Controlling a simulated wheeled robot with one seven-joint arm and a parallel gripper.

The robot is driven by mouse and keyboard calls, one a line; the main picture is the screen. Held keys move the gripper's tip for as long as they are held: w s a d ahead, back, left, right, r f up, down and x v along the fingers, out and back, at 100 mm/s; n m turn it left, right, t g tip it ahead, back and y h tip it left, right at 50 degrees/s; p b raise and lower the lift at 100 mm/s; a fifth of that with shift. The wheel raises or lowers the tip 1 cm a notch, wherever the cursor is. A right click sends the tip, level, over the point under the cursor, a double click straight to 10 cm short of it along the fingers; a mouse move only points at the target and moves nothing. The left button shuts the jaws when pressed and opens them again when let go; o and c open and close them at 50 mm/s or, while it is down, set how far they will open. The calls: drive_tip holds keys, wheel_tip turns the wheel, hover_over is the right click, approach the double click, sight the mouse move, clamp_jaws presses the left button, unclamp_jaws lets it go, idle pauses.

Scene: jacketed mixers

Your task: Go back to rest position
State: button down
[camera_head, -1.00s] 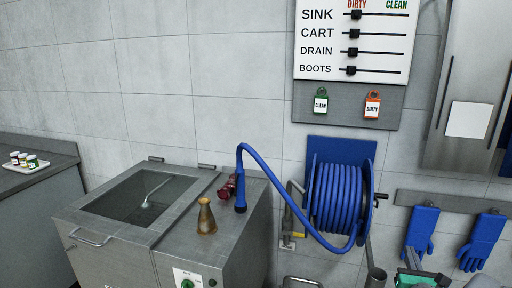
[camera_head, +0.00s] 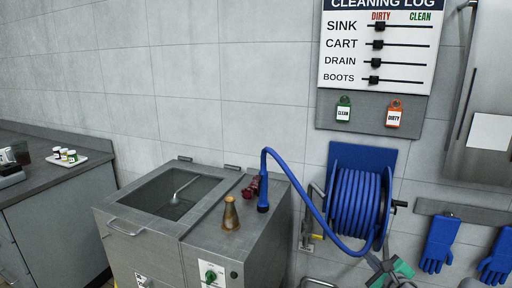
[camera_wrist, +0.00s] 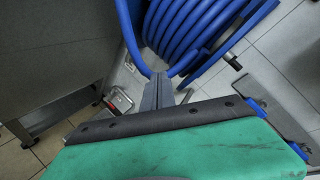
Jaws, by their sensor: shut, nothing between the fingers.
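My gripper (camera_wrist: 160,92) shows in the wrist view as narrow grey fingers, shut and empty, with the blue hose reel beyond them. A worn green block (camera_wrist: 190,150) with a dark bolted strip fills the lower part of that view. A grey and green shape (camera_head: 401,269) shows at the bottom of the head view, below the reel. I cannot tell for sure what this green part belongs to. The blue hose reel (camera_head: 357,205) hangs on the wall, and its hose arches left to a blue nozzle (camera_head: 263,195) on the steel unit's top.
The steel unit (camera_head: 218,243) carries a brownish flask (camera_head: 230,213) and a dark red fitting (camera_head: 250,188). Blue gloves (camera_head: 440,243) hang at right below the cleaning log board (camera_head: 376,50). A counter (camera_head: 55,180) with a white tray (camera_head: 67,160) stands at left.

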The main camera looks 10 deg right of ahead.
drive_tip(key=a+r+n+g+y+p, duration=0.2)
drive_tip(key=a+n+g+y, duration=0.15)
drive_tip(key=a+n, duration=0.7)
drive_tip(key=s+a+r+n+g+h+p, duration=0.1)
drive_tip(key=s+a+r+n+g+p, duration=0.1)
drive_tip(key=s+a+n+g, duration=0.2)
drive_tip(key=s+a+r+n+g+h+p, duration=0.1)
drive_tip(key=s+a+n+g, duration=0.3)
drive_tip(key=s+a+n, duration=0.6)
drive_tip(key=s+r+n+p, duration=0.1)
drive_tip(key=s+n, duration=0.2)
drive_tip(key=s, duration=0.1)
drive_tip(key=shift+s+a+r+n+p, duration=0.15)
drive_tip(key=shift+s+n+p, duration=0.15)
drive_tip(key=shift+s+n, duration=0.1)
